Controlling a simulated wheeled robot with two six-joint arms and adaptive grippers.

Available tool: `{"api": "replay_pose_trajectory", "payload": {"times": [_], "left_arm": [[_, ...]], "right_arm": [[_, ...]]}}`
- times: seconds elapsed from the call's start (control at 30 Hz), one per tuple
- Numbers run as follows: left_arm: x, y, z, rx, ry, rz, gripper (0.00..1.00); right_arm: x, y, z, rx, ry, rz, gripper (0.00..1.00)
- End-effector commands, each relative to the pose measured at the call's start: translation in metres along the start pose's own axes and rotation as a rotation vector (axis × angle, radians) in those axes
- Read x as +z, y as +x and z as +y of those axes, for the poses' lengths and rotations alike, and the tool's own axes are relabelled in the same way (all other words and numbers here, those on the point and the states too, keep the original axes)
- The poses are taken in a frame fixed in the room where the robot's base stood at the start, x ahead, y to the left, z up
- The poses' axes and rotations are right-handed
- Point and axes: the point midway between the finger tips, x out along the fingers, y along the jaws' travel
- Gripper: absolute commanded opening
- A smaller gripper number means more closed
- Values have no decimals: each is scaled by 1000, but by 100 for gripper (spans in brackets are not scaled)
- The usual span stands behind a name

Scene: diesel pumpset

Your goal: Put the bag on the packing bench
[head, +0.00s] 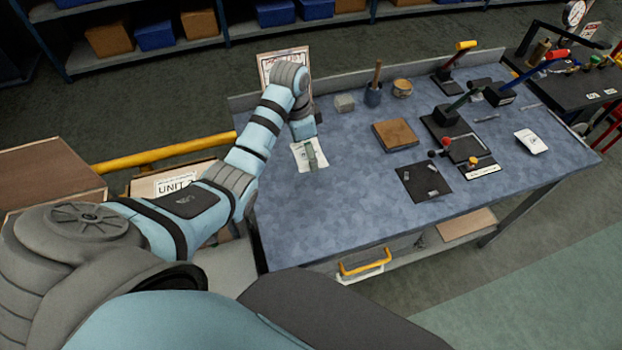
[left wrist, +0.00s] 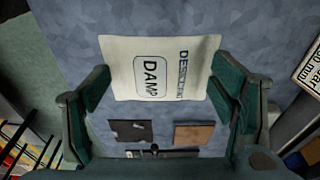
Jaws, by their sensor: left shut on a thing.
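The bag (head: 299,160) is white and flat, with dark print. It also shows in the left wrist view (left wrist: 150,72), where "DESICCANT" and "DAMP" can be read on it. My left gripper (head: 311,155) points down over the left part of the packing bench (head: 340,210), which has a mottled blue top. I cannot tell whether the bag touches the bench top. My right gripper is not in view.
A brown square block (head: 396,134), a black mat (head: 424,184) and lever tools (head: 455,140) are on the bench. A second white packet (head: 531,142) lies at the right. A framed sign (head: 268,66) stands at the back edge. The bench's front left is clear.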

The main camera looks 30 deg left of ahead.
Motion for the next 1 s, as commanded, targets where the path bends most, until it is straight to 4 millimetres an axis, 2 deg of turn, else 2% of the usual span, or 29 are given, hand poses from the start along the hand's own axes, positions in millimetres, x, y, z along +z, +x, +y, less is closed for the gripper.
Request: {"api": "replay_pose_trajectory", "payload": {"times": [0.1, 0.2, 0.37, 0.53, 0.6, 0.93, 0.97, 1.0], "left_arm": [[6, 38, 1, 2, 0, -2, 47], [9, 65, 1, 2, 0, -1, 47], [12, 87, 0, -1, 2, 0, 47], [17, 119, 0, -1, 1, 0, 47], [18, 124, 0, -2, 3, 1, 47], [18, 126, 0, -2, 2, 1, 47], [18, 126, 0, -2, 2, 0, 81], [18, 126, 0, -2, 2, 0, 87]], "right_arm": [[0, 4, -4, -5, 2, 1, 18], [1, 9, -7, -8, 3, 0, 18], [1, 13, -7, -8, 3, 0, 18], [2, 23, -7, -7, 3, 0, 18], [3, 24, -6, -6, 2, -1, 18], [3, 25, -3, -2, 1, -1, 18], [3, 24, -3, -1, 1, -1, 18], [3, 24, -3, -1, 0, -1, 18]]}}
